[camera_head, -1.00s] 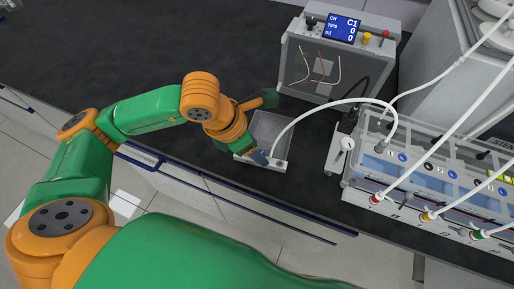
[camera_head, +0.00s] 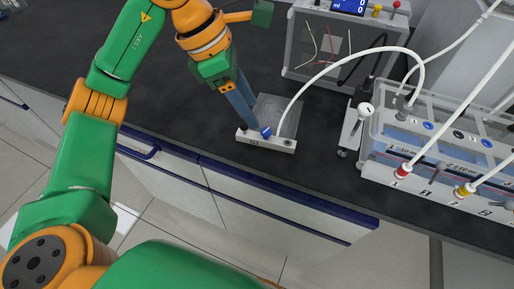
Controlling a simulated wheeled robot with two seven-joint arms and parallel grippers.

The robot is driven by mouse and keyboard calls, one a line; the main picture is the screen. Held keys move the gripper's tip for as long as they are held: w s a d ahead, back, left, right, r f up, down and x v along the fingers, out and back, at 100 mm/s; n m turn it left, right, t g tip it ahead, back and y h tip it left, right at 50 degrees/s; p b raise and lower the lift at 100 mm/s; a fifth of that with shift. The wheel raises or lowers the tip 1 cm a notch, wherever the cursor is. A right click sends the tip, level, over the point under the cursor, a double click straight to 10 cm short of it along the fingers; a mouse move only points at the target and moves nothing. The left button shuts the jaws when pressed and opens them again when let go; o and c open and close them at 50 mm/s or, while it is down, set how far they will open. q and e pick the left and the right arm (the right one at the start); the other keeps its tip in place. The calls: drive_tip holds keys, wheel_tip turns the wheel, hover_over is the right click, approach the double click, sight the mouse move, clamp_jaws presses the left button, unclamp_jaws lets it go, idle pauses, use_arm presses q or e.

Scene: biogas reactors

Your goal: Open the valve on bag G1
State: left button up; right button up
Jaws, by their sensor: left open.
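The bag G1 (camera_head: 283,111) is a clear, flat bag in a grey holder on the dark bench, with a small label on the holder's front bar (camera_head: 255,142). My left gripper (camera_head: 252,126) reaches down from the upper left. It is open, its blue-grey fingers pointing down, with the tips just left of the valve. I cannot tell whether they touch it. The fingers hide part of the bag's left side. My right gripper is not in view.
A water bath with bottles (camera_head: 440,150) and tubes stands on the right, with a white-knobbed stand (camera_head: 364,110) beside it. A grey device with a screen (camera_head: 340,45) stands behind. The bench's front edge (camera_head: 280,193) lies close below the bag.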

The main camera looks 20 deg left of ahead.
sight(266, 130)
use_arm(q)
drive_tip(key=x, duration=0.4)
drive_tip(key=w+x, duration=0.1)
drive_tip(key=x, duration=0.1)
drive_tip(key=shift+a+f, duration=0.15)
drive_tip(key=shift+f, duration=0.15)
drive_tip(key=shift+s, duration=0.15)
clamp_jaws()
